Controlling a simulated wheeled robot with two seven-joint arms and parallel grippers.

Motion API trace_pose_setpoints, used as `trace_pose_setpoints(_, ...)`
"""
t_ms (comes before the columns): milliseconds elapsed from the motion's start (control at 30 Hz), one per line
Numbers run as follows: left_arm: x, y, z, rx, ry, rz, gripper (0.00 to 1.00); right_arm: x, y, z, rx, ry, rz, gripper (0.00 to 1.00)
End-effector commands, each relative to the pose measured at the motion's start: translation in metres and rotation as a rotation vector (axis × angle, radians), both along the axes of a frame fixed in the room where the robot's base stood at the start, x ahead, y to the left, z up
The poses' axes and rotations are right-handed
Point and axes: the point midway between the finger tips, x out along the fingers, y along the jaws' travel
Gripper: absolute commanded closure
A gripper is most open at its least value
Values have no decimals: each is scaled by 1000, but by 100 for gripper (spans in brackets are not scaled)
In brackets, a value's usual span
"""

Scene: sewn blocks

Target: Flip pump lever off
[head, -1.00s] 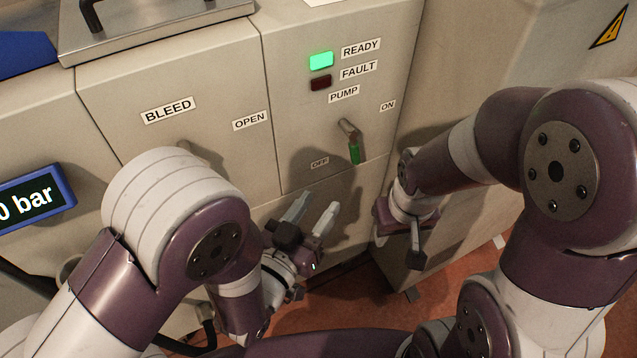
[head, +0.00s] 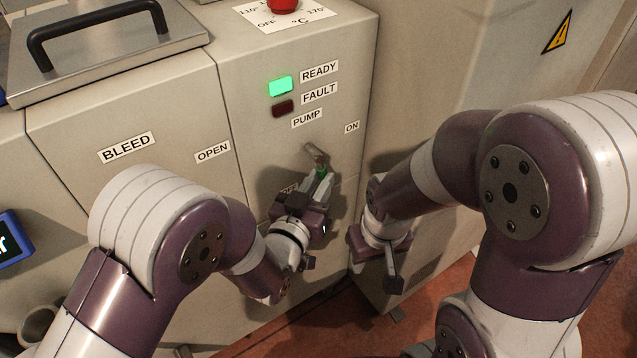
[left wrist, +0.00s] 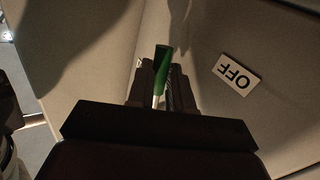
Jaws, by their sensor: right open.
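The pump lever (head: 314,153), a metal stem with a green grip, sticks out of the panel below the PUMP label (head: 307,118). It points down and slightly right. The ON label (head: 352,127) is up and right of it; the OFF label (head: 288,189) is down and left, partly hidden by my gripper. My left gripper (head: 319,182) is at the lever's green end. In the left wrist view, the green grip (left wrist: 161,60) lies between the closely set fingers, which look shut on it. My right gripper (head: 374,268) is open and empty, lower right of the lever.
The green READY light (head: 280,86) is lit and the FAULT light (head: 283,108) is dark. A red knob (head: 284,5) stands on top. The BLEED section (head: 126,148) is at left, partly behind my left arm. A side cabinet wall (head: 440,70) stands close at right.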

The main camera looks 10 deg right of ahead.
Motion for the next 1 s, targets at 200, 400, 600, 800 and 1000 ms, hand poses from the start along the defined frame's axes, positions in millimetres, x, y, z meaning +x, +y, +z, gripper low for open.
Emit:
trace_pose_setpoints(200,0,0,1,2,1,0,100,0,0,2,0,0,0,57)
trace_pose_setpoints(400,-3,7,13,123,47,1,100,0,0,41,0,0,0,57)
trace_pose_setpoints(600,-4,12,5,210,79,0,100,0,0,53,0,0,0,57)
trace_pose_setpoints(800,-4,12,3,213,78,0,100,0,0,50,0,0,0,57)
trace_pose_setpoints(1000,-4,12,3,212,78,0,55,0,0,50,0,0,0,57)
